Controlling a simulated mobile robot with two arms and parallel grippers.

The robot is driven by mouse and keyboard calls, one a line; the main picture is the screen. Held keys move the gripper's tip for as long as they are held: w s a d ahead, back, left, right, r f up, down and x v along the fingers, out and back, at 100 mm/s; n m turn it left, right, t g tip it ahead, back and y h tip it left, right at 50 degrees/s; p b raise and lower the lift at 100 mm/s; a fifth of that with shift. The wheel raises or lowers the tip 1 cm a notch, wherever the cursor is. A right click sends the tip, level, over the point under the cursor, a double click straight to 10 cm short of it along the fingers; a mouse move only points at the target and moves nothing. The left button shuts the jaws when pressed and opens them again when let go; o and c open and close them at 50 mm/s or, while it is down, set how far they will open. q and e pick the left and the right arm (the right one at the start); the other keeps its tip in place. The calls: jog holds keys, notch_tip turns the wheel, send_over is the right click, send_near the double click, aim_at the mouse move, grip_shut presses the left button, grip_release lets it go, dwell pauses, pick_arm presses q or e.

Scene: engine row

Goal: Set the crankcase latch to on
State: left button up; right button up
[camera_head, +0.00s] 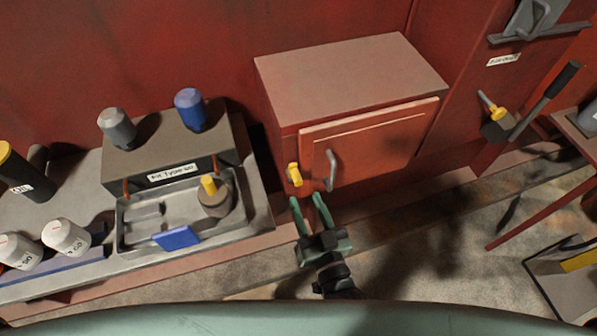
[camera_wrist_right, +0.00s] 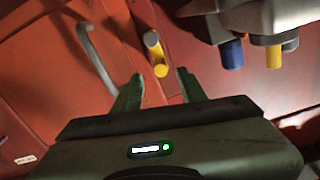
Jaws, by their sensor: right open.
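The crankcase latch appears to be the small yellow-tipped lever (camera_head: 294,174) on the front of the red cabinet, left of its door. It also shows in the right wrist view (camera_wrist_right: 155,54), with a pale upper part and a yellow lower end. My right gripper (camera_head: 311,201) is open and empty, just below and to the right of the latch in the head view. In the right wrist view the latch lies ahead, between the lines of the two green fingers (camera_wrist_right: 160,88), apart from them. My left gripper is not in view.
The red cabinet door (camera_head: 372,146) is shut and has a grey handle (camera_head: 331,170) just right of the latch. A bench tray (camera_head: 128,215) stands left with a yellow-topped part and a blue block. Another yellow-tipped lever (camera_head: 490,104) is at the right.

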aim_at(297, 179)
jog(key=p+x, duration=0.1)
jog(key=x, duration=0.6)
jog(key=shift+w+a, duration=0.1)
jog(key=shift+w, duration=0.2)
